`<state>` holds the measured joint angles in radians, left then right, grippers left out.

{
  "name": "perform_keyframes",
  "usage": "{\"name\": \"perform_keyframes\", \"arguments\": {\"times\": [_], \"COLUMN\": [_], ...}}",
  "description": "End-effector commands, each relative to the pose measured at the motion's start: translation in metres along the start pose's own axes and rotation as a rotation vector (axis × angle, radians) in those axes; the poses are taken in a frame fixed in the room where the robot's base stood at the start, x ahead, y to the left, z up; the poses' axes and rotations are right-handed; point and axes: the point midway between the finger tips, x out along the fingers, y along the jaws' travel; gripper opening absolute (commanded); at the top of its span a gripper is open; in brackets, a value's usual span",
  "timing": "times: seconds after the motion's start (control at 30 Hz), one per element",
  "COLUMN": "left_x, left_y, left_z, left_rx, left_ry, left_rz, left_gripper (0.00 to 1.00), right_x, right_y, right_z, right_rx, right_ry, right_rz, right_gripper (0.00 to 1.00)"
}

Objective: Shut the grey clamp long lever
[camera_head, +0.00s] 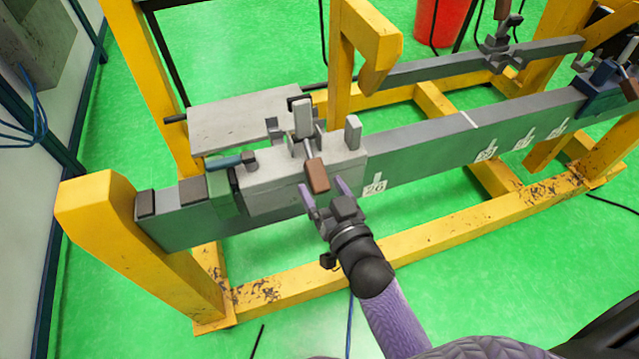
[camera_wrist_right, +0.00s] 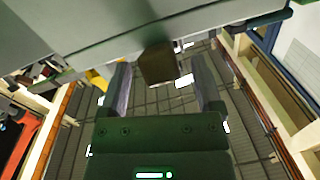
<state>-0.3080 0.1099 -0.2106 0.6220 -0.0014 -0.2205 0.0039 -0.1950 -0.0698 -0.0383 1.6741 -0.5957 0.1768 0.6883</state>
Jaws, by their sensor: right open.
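The grey clamp (camera_head: 290,178) sits on the left part of the long grey beam. Its long lever ends in a brown handle (camera_head: 317,176), which tilts down toward me over the clamp's front face. My right gripper (camera_head: 326,191) is open just in front of the clamp, its two purple fingers pointing at the handle. In the right wrist view the brown handle (camera_wrist_right: 157,64) shows between and beyond the fingertips (camera_wrist_right: 161,78), with a gap to each finger. I cannot tell how deep the handle sits between them. My left gripper is not in view.
The grey beam (camera_head: 425,150) runs right on a yellow frame (camera_head: 425,205). A small teal-handled lever (camera_head: 226,162) lies left of the clamp. A yellow post (camera_head: 342,60) and a flat grey plate (camera_head: 245,118) stand behind. A blue clamp (camera_head: 597,85) is at far right.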

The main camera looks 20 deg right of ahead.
Motion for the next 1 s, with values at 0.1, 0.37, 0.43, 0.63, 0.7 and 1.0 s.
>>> {"name": "perform_keyframes", "arguments": {"times": [0.1,0.37,0.43,0.63,0.7,1.0], "left_x": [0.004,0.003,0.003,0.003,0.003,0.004], "left_y": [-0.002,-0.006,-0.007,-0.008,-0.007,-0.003], "left_z": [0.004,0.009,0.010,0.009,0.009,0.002], "left_rx": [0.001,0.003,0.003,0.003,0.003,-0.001], "left_ry": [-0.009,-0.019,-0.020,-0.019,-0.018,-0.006], "left_rz": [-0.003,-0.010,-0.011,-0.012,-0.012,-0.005], "left_gripper": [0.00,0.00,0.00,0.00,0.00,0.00], "right_x": [0.013,0.018,0.018,0.018,0.018,0.018], "right_y": [0.000,0.000,0.000,0.000,0.000,0.000], "right_z": [0.001,0.000,0.000,0.000,0.000,0.000], "right_rx": [0.000,0.000,0.000,0.000,0.000,0.000], "right_ry": [0.000,-0.001,-0.001,-0.001,-0.001,-0.001], "right_rz": [-0.001,0.000,0.000,0.000,0.000,0.000], "right_gripper": [0.83,0.83,0.83,0.41,0.26,0.00]}}
